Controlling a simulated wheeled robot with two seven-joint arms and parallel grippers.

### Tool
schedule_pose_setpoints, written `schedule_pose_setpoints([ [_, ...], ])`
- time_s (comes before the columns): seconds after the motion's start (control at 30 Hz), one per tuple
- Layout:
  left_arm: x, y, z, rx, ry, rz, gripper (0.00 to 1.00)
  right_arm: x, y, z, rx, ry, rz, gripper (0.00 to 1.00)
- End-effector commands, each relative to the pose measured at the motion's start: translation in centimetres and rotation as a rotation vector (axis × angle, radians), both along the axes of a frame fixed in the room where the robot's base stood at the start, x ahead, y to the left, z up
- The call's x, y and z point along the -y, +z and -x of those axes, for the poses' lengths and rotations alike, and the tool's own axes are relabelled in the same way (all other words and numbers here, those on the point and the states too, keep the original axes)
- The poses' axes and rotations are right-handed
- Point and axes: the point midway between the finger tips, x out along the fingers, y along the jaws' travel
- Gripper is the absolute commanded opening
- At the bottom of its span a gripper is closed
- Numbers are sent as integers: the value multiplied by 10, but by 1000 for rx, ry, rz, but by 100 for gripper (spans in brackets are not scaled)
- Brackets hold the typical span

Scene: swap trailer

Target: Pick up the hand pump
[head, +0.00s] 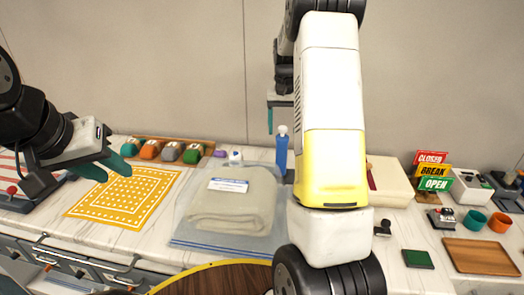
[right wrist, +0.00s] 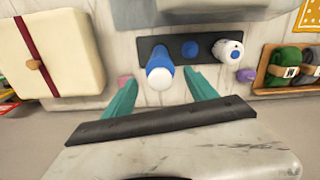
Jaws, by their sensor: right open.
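A blue upright bottle with a white top (head: 282,148), which looks like the hand pump, stands at the back of the counter. In the right wrist view the blue and white piece (right wrist: 160,76) shows end-on between the fingertips. My right gripper (right wrist: 160,80) is open, a finger to each side of it; I cannot tell whether they touch it. In the head view, one teal finger of that gripper shows above and left of the bottle, and my arm hides the rest. My left gripper (head: 116,176) is open and empty above the yellow patterned mat (head: 88,207).
A dark holder (right wrist: 208,45) also bears a white bottle (right wrist: 228,50) and a small blue round piece (right wrist: 190,48). A cream box with a red band (right wrist: 52,45) stands nearby. A bagged grey cloth (head: 228,205) lies in front. Rolled bundles (head: 171,151) sit in a wooden tray.

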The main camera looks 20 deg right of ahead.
Motion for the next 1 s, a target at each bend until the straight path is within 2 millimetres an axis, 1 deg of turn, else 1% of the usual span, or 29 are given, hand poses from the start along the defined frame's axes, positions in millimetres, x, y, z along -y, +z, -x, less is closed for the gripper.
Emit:
schedule_pose_setpoints([
  [0.03, 0, 0, 0, 0, 0, 0, 33, 0, -7, 1, -3, 0, -1, 66],
  [0.17, 0, 0, 0, 0, 0, 0, 33, -1, -21, 1, -2, 0, -1, 66],
  [0.43, 0, 0, 0, 0, 0, 0, 33, -3, -60, 3, -2, -1, -2, 66],
  [0.57, 0, 0, 0, 0, 0, 0, 33, -3, -67, 3, 0, -1, -1, 66],
  [0.77, 0, 0, 0, 0, 0, 0, 33, -3, -68, 3, 0, 0, -1, 66],
  [0.87, 0, 0, 0, 0, 0, 0, 33, -4, -67, 3, 0, 0, -1, 48],
  [1.0, 0, 0, 0, 0, 0, 0, 33, -4, -67, 3, 1, 0, -1, 21],
])
